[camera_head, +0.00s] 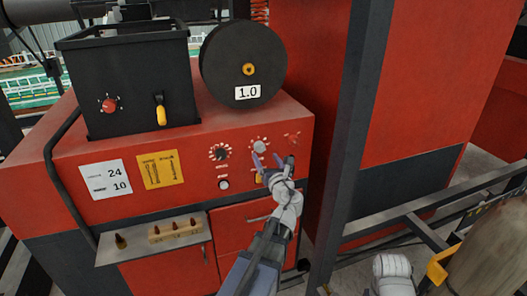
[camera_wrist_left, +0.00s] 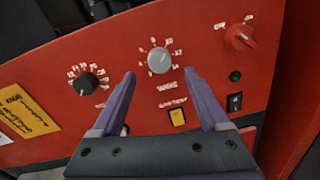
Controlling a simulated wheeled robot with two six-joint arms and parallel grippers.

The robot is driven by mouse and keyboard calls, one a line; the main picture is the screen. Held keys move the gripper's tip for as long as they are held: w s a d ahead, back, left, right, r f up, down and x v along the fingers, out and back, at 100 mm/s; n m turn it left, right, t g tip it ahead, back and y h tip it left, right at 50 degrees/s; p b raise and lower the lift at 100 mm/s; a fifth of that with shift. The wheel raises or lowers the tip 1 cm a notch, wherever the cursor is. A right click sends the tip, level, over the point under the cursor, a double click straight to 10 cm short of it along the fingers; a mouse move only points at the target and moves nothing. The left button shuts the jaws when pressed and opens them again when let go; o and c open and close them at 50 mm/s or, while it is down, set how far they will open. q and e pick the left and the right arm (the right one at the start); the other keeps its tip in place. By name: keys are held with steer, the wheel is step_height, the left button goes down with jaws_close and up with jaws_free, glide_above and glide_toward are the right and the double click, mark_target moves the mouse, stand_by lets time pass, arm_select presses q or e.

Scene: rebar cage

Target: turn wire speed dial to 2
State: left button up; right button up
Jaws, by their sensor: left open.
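The wire speed dial (camera_wrist_left: 159,60) is a round grey knob on the red front panel, with white scale marks around it and lettering below that reads like "WIRE". It also shows in the head view (camera_head: 260,147). Its pointer setting is too small to read. My left gripper (camera_wrist_left: 159,74) is open, with its purple fingers pointing at the panel just below the dial, one to each side. It appears empty and also shows in the head view (camera_head: 266,161). Whether the fingertips touch the knob I cannot tell. My right gripper is not in view.
A black knob (camera_wrist_left: 86,82) sits left of the dial and a red knob (camera_wrist_left: 240,36) right. A yellow switch (camera_wrist_left: 177,116) is below. A spool marked 1.0 (camera_head: 243,63) stands on top. A dark post (camera_head: 345,150) rises close right of the machine. A shelf (camera_head: 150,240) juts out low left.

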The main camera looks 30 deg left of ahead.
mark_target(261, 149)
arm_select(q)
steer(key=x, duration=0.5)
steer(key=shift+w+a, duration=0.15)
steer(key=shift+a, duration=0.1)
steer(key=shift+c, duration=0.3)
jaws_close()
